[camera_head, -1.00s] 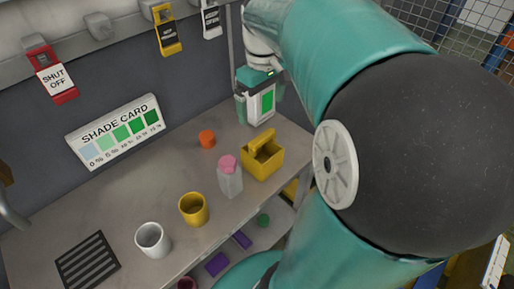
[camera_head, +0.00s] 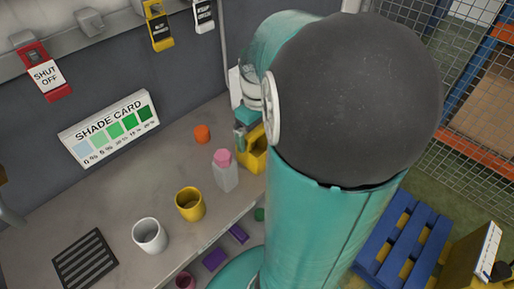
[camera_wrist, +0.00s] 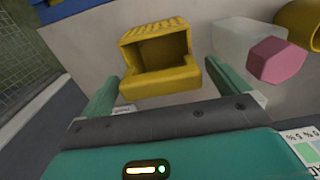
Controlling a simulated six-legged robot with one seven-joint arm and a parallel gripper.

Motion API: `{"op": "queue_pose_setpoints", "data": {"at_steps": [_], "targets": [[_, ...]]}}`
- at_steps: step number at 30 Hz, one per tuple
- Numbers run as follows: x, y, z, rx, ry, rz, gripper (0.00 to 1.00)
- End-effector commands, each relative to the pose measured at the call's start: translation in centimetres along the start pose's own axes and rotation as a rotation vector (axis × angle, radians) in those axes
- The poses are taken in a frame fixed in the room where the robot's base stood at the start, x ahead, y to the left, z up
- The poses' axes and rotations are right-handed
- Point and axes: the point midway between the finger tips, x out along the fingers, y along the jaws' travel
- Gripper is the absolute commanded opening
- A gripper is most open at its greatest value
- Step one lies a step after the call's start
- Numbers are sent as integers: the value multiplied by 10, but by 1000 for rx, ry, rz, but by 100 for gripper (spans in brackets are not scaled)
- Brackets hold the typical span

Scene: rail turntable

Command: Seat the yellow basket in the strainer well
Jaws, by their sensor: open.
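The yellow basket (camera_head: 257,153), an open box with a raised part at one side, sits on the grey bench near its right end, partly hidden behind my arm. In the wrist view the basket (camera_wrist: 160,55) has its open mouth facing me. My gripper (camera_wrist: 167,78) is open, with one finger on each side of the basket's near end and nothing visibly clamped. In the head view my gripper (camera_head: 241,140) is small and partly hidden at the basket's left. I cannot identify a strainer well; a dark slatted grille (camera_head: 86,262) lies at the bench's left front.
A pink-capped clear bottle (camera_head: 225,172) stands close beside the basket. A yellow cup (camera_head: 190,204), a white cup (camera_head: 149,235) and an orange piece (camera_head: 202,134) are on the bench. A shade card (camera_head: 110,128) leans at the back wall. Purple items (camera_head: 215,259) lie on a lower shelf.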

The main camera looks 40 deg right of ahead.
Motion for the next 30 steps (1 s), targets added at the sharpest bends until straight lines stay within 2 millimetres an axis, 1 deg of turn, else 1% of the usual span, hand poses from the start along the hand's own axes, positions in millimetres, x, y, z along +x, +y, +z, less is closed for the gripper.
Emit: {"op": "queue_pose_setpoints", "data": {"at_steps": [2,3,5,6,8,9,13,20,23,26,30], "targets": [[0,0,0,0,0,0,100],[0,0,0,0,0,0,98],[0,0,0,0,0,0,86],[0,0,0,0,0,0,78],[0,0,0,0,0,0,67],[0,0,0,0,0,0,59],[0,0,0,0,0,0,33],[-2,0,-1,-1,1,1,32],[-8,0,-1,-1,3,2,32],[-22,0,-1,-1,5,3,32],[-52,0,-1,-1,6,3,32]]}}
